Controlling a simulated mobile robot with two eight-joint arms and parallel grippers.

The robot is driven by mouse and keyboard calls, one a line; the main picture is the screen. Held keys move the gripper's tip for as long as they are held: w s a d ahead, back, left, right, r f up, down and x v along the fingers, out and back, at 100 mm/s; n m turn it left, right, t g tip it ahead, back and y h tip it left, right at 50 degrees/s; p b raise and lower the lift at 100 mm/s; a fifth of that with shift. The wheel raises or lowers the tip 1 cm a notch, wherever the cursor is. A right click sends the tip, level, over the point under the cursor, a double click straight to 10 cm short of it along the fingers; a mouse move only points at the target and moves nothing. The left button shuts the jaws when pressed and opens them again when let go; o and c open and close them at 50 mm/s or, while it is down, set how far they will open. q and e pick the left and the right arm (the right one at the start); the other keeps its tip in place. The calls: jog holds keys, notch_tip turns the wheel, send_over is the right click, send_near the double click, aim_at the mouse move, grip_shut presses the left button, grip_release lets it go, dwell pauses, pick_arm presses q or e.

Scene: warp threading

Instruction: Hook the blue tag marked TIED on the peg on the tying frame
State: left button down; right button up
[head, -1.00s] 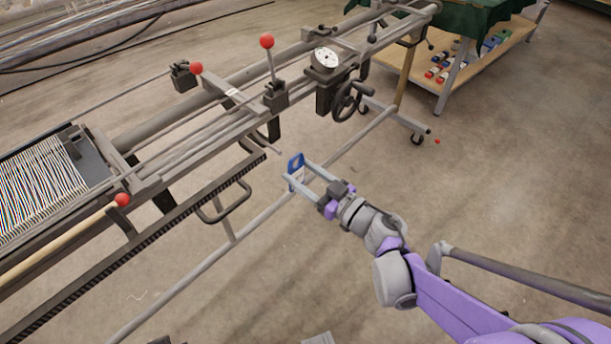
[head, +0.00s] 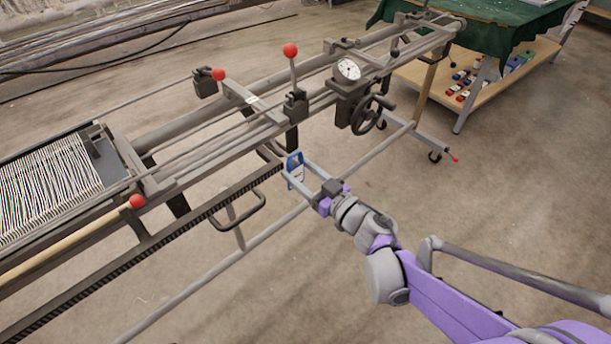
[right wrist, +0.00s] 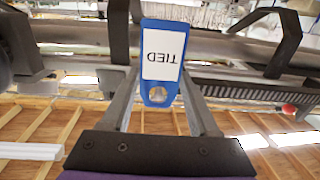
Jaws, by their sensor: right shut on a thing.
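The blue tag (head: 294,164) is held at the end of my right gripper (head: 295,179), close beside the tying frame (head: 235,183). In the right wrist view the tag (right wrist: 161,84) shows its white label with TIED upside down and a round hole at its near end. My right gripper (right wrist: 159,92) is shut on it, one finger at each side. A short dark rod (head: 271,150), perhaps the peg, is just left of the tag in the head view. I cannot tell whether they touch. My left gripper is out of view.
A handwheel (head: 371,112), a white dial (head: 348,69) and a red-knobbed lever (head: 291,51) stand on the frame beyond the tag. A loop handle (head: 240,216) juts out at its near side. A wooden shelf (head: 440,86) is at the back right. Floor in front is clear.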

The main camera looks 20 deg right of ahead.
jog(key=shift+w+a, duration=0.15)
jog(key=shift+w, duration=0.15)
jog(key=shift+w+f, duration=0.15)
jog(key=shift+c, duration=0.5)
jog(key=shift+w+a+f+b, duration=0.3)
jog(key=shift+w+f+b, duration=0.15)
jog(key=shift+w, duration=0.05)
grip_shut()
jog(key=o, duration=1.5)
grip_release()
jog(key=p+v, duration=0.2)
jog(key=v, duration=0.9)
jog(key=shift+w+r, duration=0.1)
